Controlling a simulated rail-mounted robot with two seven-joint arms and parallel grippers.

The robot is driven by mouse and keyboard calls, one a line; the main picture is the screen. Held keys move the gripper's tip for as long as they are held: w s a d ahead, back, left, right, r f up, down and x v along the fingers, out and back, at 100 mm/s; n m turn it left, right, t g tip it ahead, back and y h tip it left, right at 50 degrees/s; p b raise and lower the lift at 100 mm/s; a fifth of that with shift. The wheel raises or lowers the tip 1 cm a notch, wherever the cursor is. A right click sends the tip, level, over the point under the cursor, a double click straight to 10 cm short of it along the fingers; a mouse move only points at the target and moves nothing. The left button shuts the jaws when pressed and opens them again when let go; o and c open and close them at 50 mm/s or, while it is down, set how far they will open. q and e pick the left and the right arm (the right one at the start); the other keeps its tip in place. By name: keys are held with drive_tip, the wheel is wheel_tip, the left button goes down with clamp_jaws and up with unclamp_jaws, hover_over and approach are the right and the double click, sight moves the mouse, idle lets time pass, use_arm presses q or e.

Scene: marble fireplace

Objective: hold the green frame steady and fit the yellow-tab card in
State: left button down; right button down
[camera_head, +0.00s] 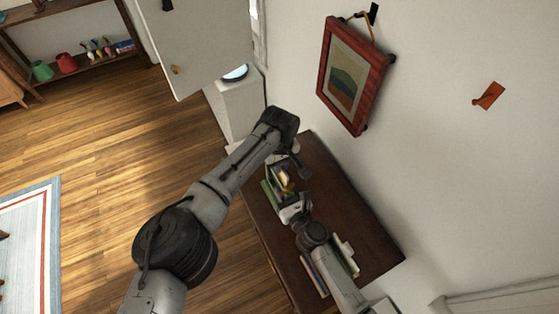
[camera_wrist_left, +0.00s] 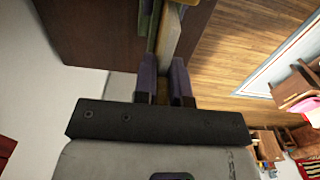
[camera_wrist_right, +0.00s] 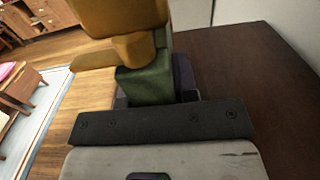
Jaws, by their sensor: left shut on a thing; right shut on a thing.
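In the head view, the green frame (camera_head: 271,194) is near the dark tabletop's left edge, partly covered by my grippers. The yellow-tab card (camera_head: 286,180) shows as a small yellow patch beside it. My right gripper (camera_head: 292,209) is at the near end and appears shut on the green frame, which shows between its fingers in the right wrist view (camera_wrist_right: 147,84). The yellow piece stands just beyond it there (camera_wrist_right: 120,20). My left gripper (camera_head: 298,168) is at the far end, shut on a tan-edged piece (camera_wrist_left: 172,30), apparently the card. How far card and frame overlap is hidden.
More thin upright pieces (camera_head: 315,275) stand on the dark tabletop (camera_head: 365,225) near my right forearm. A red-framed picture (camera_head: 352,75) hangs on the wall to the right. The tabletop's right part is clear. A white cabinet (camera_head: 233,105) stands beyond.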

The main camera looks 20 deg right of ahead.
use_arm(q)
drive_tip(key=shift+f, duration=1.65)
drive_tip(key=c, duration=1.1)
unclamp_jaws()
drive_tip(key=shift+o, duration=0.4)
drive_tip(key=o, duration=0.4)
drive_tip(key=shift+r, duration=3)
